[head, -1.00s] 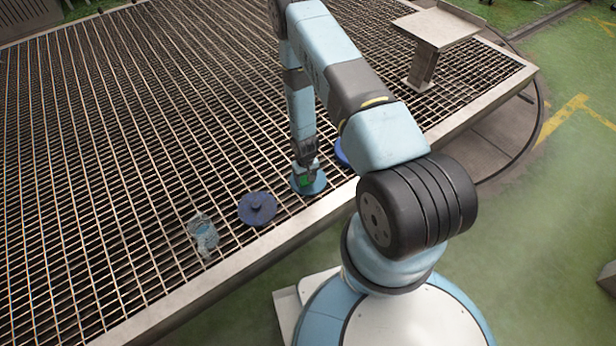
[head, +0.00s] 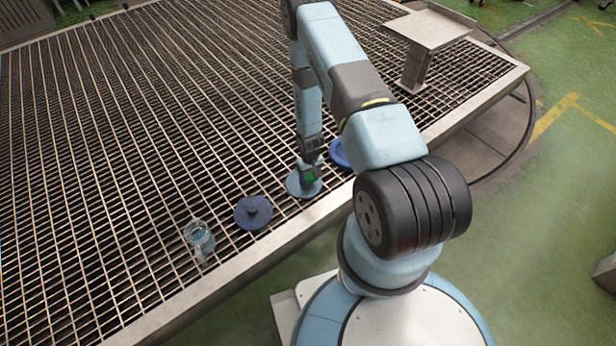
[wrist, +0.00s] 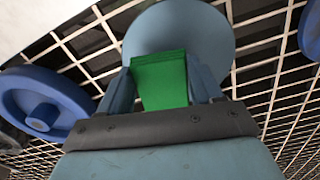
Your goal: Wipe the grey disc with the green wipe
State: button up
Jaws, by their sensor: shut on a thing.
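The grey disc (head: 296,187), bluish-grey and round, lies flat on the grating near its front edge. My gripper (head: 311,172) points down over the disc's right part and is shut on the green wipe (head: 309,177). In the wrist view the green wipe (wrist: 160,80) sits between the two fingers. The grey disc (wrist: 200,30) shows behind it and is partly covered by it. I cannot tell whether the wipe touches the disc's face.
Another blue disc (head: 339,153) is close on the right. A metal stand (head: 430,32) is at the back right. The grating (head: 130,130) is otherwise mostly clear.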

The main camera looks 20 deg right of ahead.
aim_at(301, 190)
jog(key=shift+s+a, duration=0.35)
jog(key=shift+a, duration=0.4)
jog(key=shift+s+a, duration=0.3)
jog(key=shift+a, duration=0.5)
jog(key=shift+s+a, duration=0.35)
jog(key=shift+a, duration=0.4)
jog(key=shift+w+d, duration=0.35)
jog(key=shift+d, duration=0.45)
jog(key=shift+w+d, duration=0.3)
jog(key=shift+d, duration=0.45)
jog(key=shift+w+d, duration=0.35)
jog(key=shift+d, duration=0.45)
jog(key=shift+s+a, duration=0.35)
jog(key=shift+a, duration=0.45)
jog(key=shift+s+a, duration=0.3)
jog(key=shift+a, duration=0.45)
jog(key=shift+s+a, duration=0.35)
jog(key=shift+a, duration=0.45)
jog(key=shift+r, duration=0.2)
jog(key=shift+r, duration=3.9)
